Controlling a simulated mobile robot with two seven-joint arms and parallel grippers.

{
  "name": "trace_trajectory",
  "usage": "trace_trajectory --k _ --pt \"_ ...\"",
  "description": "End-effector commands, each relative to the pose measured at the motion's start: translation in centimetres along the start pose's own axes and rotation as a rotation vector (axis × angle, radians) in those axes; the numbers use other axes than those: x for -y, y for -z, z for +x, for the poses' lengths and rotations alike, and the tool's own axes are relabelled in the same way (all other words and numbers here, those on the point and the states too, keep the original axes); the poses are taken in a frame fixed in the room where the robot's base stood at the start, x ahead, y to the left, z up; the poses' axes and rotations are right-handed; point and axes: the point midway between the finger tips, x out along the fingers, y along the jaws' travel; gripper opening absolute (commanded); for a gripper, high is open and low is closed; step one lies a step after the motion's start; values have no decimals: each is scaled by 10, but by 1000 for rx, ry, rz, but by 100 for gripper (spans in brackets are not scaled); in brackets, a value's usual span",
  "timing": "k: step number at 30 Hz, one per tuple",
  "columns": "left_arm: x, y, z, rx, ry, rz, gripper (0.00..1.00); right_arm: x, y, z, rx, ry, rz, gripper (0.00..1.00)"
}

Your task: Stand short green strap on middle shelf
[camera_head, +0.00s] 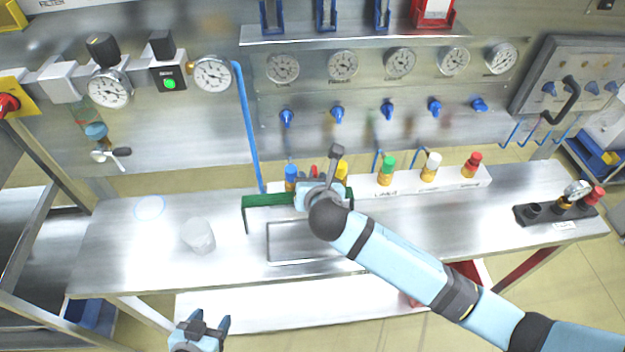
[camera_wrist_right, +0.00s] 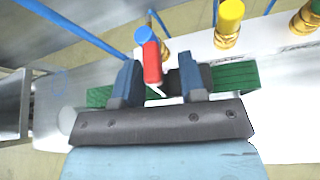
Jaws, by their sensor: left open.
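In the right wrist view the bar (camera_wrist_right: 236,76) shows on both sides of my right gripper (camera_wrist_right: 160,82). In the head view my right gripper (camera_head: 320,188) is over the bar's right part and hides some of it. Its fingers stand apart; I cannot tell whether they touch the bar. My left gripper (camera_head: 203,326) is open and empty, in front of the bench. I cannot make out which surface is the middle shelf.
Blue, yellow, green, white and red capped fittings line a white strip (camera_head: 408,184) behind. A translucent cup (camera_head: 198,236) stands left on the bench (camera_head: 130,262). A black fixture (camera_head: 555,211) is right.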

Motion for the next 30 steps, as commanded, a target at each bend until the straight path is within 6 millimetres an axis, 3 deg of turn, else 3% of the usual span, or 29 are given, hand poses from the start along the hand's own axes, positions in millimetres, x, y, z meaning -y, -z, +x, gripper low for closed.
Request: trace_trajectory --k 3,7,15,21,30 --pt "0 -1 1 0 0 0 57 -1 -3 -1 0 0 1 38" --pt "0 -2 1 0 0 0 57 0 -2 -18 1 -1 0 38" --pt "-1 -6 4 1 -2 -1 57 0 -2 -76 1 -3 1 38" --pt "-2 -6 6 0 -4 -1 57 -1 -2 -109 1 -2 0 38" --pt "-1 -5 6 -3 -4 0 57 0 -2 -122 -1 0 0 38"
